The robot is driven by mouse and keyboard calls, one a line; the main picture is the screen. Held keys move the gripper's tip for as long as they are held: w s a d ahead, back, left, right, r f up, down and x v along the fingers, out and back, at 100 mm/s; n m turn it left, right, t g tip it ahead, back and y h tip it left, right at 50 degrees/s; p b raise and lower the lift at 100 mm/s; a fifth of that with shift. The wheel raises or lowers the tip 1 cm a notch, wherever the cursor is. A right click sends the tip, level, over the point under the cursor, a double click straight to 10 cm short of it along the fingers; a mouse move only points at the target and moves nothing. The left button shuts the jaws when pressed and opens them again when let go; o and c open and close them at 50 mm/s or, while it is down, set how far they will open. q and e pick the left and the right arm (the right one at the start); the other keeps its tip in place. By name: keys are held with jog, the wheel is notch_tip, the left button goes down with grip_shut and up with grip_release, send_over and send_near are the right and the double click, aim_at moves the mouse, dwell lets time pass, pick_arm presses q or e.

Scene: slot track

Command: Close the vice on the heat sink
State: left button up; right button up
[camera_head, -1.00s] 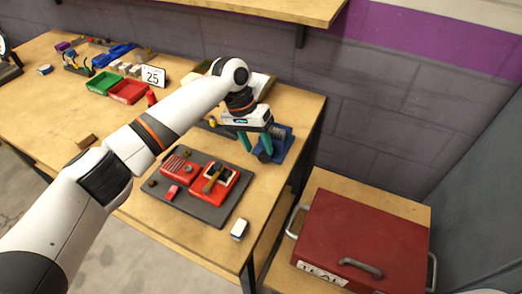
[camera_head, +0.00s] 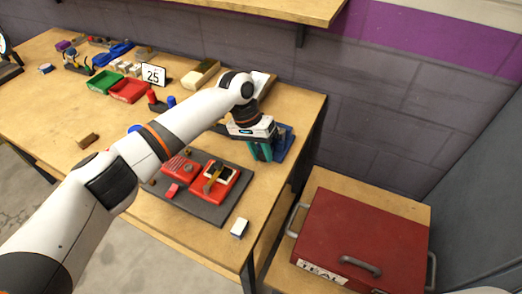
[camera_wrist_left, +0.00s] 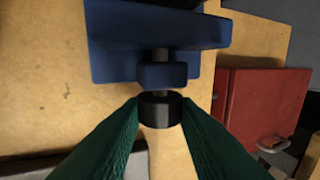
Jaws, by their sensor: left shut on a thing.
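The blue vice (camera_head: 286,142) stands near the right end of the bench. It also shows in the left wrist view (camera_wrist_left: 150,28), with its blue body, a smaller blue block and a black round knob (camera_wrist_left: 160,110) on a dark screw. My left gripper (camera_head: 261,153) is at the front of the vice. Its green fingers are shut on the knob, one on each side, in the left wrist view. I cannot make out the heat sink; the vice's jaw area is largely hidden by my gripper. My right gripper is not in view.
A dark mat (camera_head: 207,211) with red parts lies in front of the vice. A small white block (camera_head: 239,228) is near the bench's front edge. A red toolbox (camera_head: 365,235) stands on a lower surface to the right. Green (camera_head: 103,82) and red (camera_head: 128,91) trays are at back left.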

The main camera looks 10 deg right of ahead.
pick_arm(q)
jog(key=shift+r+p, duration=0.25)
jog(key=shift+p, duration=0.3)
jog(key=y+p, duration=0.1)
jog(key=p, duration=0.1)
jog(key=t+y+p, duration=0.1)
jog(key=p, duration=0.1)
jog(key=shift+s+d+r+t+y, duration=0.15)
jog(key=shift+s+d+t+y, duration=0.05)
jog(key=shift+d+t+y, duration=0.1)
jog(key=shift+s+d+t+y+p, duration=0.1)
jog(key=shift+t+y+p, duration=0.5)
jog(key=shift+y+p, duration=0.3)
jog(key=shift+d+f+t+y+p, duration=0.1)
jog(key=shift+f+t+y+p, duration=0.2)
jog(key=shift+t+y+p, duration=0.25)
jog(key=o, duration=1)
jog(key=shift+c, duration=0.2)
